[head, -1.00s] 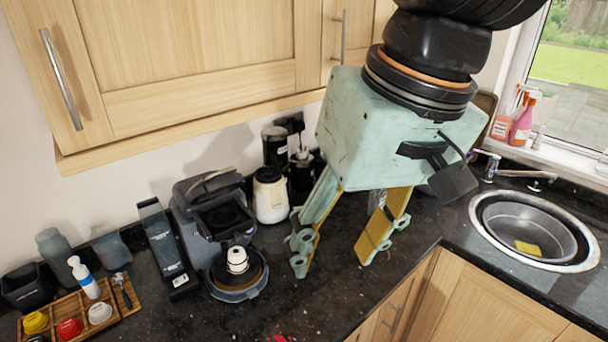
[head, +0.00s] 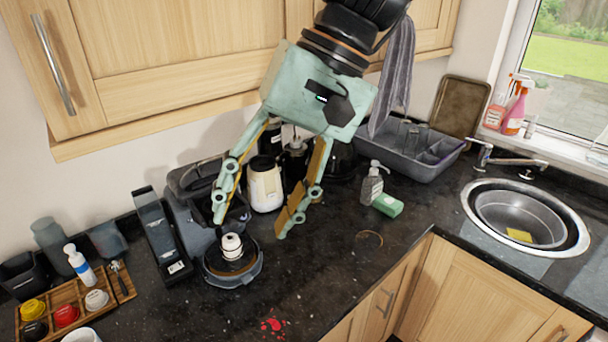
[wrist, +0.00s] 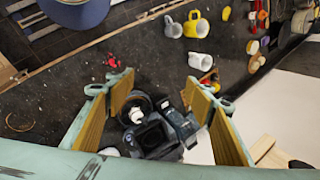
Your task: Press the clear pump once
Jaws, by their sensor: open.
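The clear pump (head: 372,186) is a see-through bottle with a pale label and a white pump head. It stands upright on the dark counter, left of the sink, in the head view. My gripper (head: 250,225) is open and empty, pointing down over the coffee machine (head: 208,205), well to the left of the clear pump. In the wrist view my open gripper (wrist: 160,85) has the dark machine (wrist: 155,135) between and beyond its fingers. I cannot make out the clear pump in the wrist view.
A green sponge block (head: 388,205) sits right beside the clear pump. A grey dish rack (head: 425,150) stands behind it, and the sink (head: 525,218) lies to the right. Another pump bottle, white and blue (head: 79,264), stands far left. The counter front of the clear pump is mostly open.

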